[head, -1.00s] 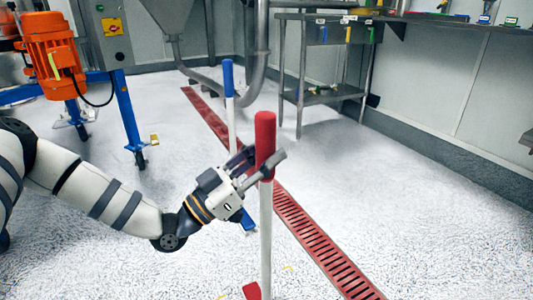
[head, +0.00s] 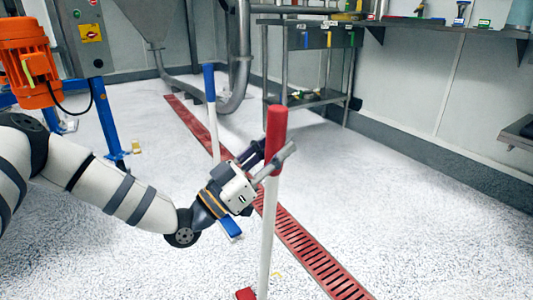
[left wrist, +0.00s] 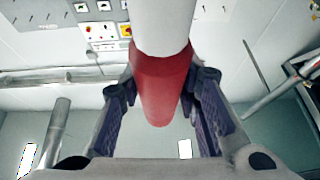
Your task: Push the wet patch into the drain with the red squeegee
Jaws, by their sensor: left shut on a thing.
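My left gripper (head: 272,163) is shut on the red squeegee (head: 277,130), near the lower end of its red grip. The squeegee's white pole (head: 267,240) runs down, its top leaning slightly right. Part of its red head (head: 246,293) shows at the bottom picture edge. In the left wrist view the red grip (left wrist: 159,90) sits between the fingers. The drain (head: 310,255) is a long red slotted grate, running from the back left to the front right, right of the pole's lower part. I cannot clearly make out the wet patch on the speckled floor. My right gripper is out of view.
A blue squeegee (head: 209,85) stands beside the drain, its blue head (head: 231,228) behind my gripper. An orange motor (head: 28,62) on a blue frame is at left. A steel table (head: 305,40) stands at the back. Floor right of the drain is open up to the wall.

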